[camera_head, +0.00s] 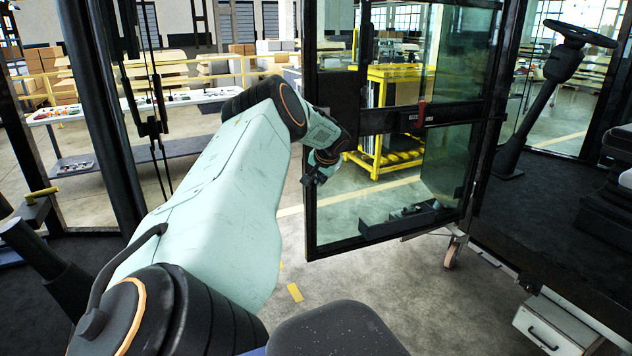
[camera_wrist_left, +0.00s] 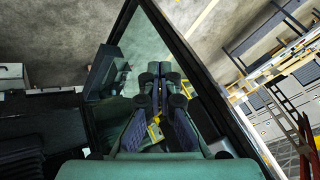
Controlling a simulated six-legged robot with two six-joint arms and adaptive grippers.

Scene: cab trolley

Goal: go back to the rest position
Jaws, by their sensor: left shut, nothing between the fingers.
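My left arm reaches from the lower left of the head view toward the cab door. My left gripper (camera_head: 318,172) is at the door's left edge, partly covered by its own wrist. In the left wrist view my left gripper (camera_wrist_left: 160,72) shows its two dark fingers together with nothing between them. The glass cab door (camera_head: 350,215) has a black frame and stands swung out from the cab. In the wrist view the door's frame (camera_wrist_left: 190,62) runs diagonally close beside the fingers. I cannot tell whether they touch. My right gripper is not in view.
A steering wheel (camera_head: 580,34) and the cab's dark floor are at the right. A yellow rack (camera_head: 376,120) shows beyond the door. A long table (camera_head: 190,98) with small parts stands at the back left. A white drawer box (camera_head: 552,328) is at the lower right.

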